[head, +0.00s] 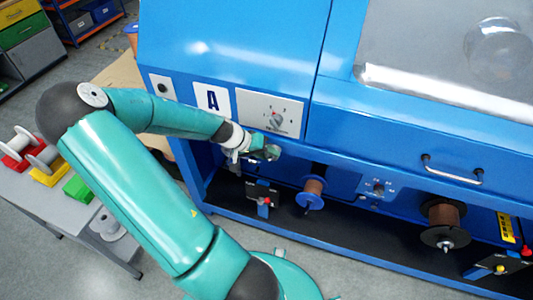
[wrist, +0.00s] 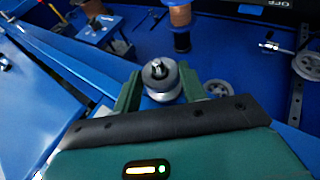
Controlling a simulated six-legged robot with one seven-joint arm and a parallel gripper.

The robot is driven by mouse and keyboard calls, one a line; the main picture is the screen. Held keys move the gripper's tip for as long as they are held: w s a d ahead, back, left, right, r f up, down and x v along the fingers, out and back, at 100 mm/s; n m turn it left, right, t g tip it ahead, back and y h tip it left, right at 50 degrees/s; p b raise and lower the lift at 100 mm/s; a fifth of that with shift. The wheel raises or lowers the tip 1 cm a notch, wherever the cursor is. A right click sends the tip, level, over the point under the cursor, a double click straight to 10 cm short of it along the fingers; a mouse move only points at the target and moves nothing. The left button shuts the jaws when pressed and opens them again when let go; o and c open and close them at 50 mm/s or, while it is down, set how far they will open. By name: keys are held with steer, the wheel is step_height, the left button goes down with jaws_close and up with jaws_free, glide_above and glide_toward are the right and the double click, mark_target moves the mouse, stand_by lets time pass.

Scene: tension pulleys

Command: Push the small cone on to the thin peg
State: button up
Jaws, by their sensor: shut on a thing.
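My gripper (head: 266,153) is held out in front of the blue machine, below the panel marked A. In the wrist view its two green fingers (wrist: 160,85) are shut on a small grey, round cone (wrist: 163,93). A short metal tip shows at the cone's middle; I cannot tell whether it is part of the cone. In the head view the cone is too small to make out. A thin metal rod (wrist: 272,46) sticks out at the upper right of the wrist view, apart from the cone; I cannot tell if it is the thin peg.
A copper spool (head: 313,187) hangs below and right of my gripper, and a larger one (head: 443,215) farther right. A black block with a red knob (head: 263,198) stands below. A grey wheel (wrist: 218,88) lies beyond the right finger. A grey table (head: 85,215) is at left.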

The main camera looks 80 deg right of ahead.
steer(key=shift+d, duration=0.1)
steer(key=o, duration=1.3)
steer(key=shift+o, duration=0.2)
steer(key=shift+r, duration=0.1)
steer(key=w+r, duration=0.5)
steer(key=r, duration=0.2)
steer(key=shift+w+d, duration=0.2)
stand_by(0.6)
